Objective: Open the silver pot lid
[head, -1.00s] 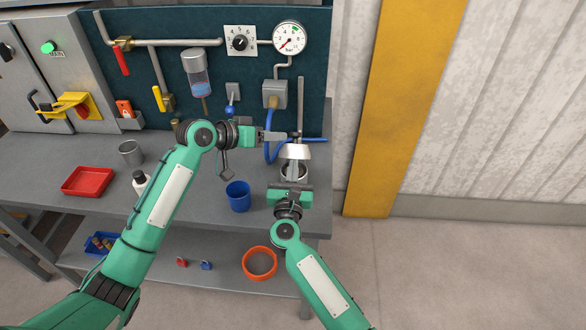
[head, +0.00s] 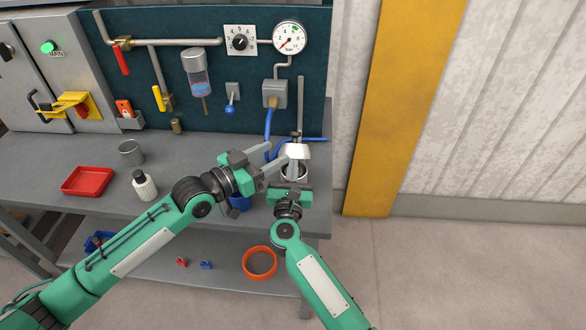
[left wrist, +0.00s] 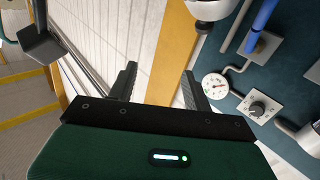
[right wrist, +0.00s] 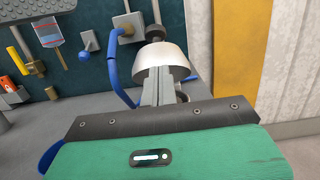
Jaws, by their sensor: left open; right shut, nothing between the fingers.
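The silver pot (head: 283,173) stands at the right end of the bench, partly hidden behind my right gripper. Its silver lid (head: 297,150) sits at the pot's back, above the rim; its exact tilt is unclear. In the right wrist view the lid (right wrist: 162,64) is a shiny dome with a dark knob on top. My right gripper (head: 292,164) is shut and empty, its fingers (right wrist: 160,90) reaching up to the lid's near edge; contact is unclear. My left gripper (head: 279,153) is open, with its fingertips just left of the lid. The left wrist view shows its fingers (left wrist: 160,82) empty.
A blue cup (head: 240,203) is partly hidden under my left gripper. A blue hose (head: 268,135) and grey socket box (head: 275,94) are behind the pot. A white bottle (head: 144,186), metal cup (head: 131,152) and red tray (head: 87,181) stand farther left.

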